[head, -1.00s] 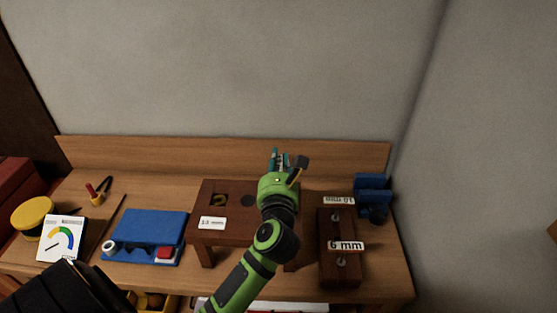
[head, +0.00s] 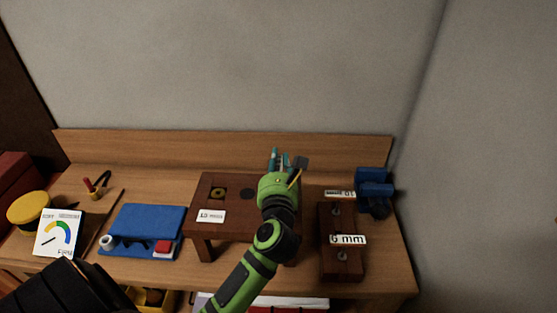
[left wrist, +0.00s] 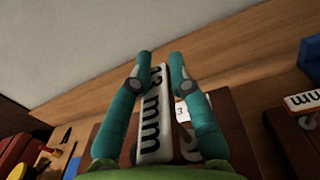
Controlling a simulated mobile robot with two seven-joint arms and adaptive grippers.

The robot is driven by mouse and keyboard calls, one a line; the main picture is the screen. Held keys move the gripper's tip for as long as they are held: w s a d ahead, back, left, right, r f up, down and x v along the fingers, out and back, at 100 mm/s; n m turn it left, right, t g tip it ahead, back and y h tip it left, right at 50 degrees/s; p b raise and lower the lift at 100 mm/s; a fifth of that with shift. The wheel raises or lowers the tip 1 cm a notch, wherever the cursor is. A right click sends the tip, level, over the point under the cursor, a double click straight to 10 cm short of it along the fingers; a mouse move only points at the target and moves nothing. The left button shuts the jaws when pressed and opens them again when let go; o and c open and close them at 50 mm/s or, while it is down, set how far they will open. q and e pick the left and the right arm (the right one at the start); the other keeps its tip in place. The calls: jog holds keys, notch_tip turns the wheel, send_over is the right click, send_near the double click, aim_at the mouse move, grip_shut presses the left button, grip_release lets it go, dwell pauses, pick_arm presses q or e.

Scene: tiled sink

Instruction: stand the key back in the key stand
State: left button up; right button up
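My left gripper (head: 280,160) is over the back part of a dark wooden table-like stand, fingers pointing at the wall. In the left wrist view a white bar with "mm" lettering, which looks like the key's tag (left wrist: 156,120), lies lengthwise between the two teal fingers (left wrist: 161,62). The table-like stand (head: 240,221) has a "13 mm" label (head: 211,216), a brass-ringed hole (head: 218,193) and a dark round hole (head: 248,193). To its right, a dark block (head: 341,265) carries "10 mm" and "6 mm" tags. My right gripper is not in view.
A blue vise-like object (head: 375,192) stands at the bench's right end. A blue tray (head: 148,218), a gauge card (head: 58,233) and a yellow round item (head: 28,207) are on the left. A wooden backboard (head: 130,150) runs along the wall.

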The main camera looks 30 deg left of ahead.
pick_arm(q)
jog(key=o, duration=0.3)
jog(key=shift+s+d, duration=0.1)
jog(key=v, duration=1.1)
jog(key=shift+f, duration=0.1)
jog(key=shift+s+d, duration=0.2)
jog(key=shift+s, duration=0.15)
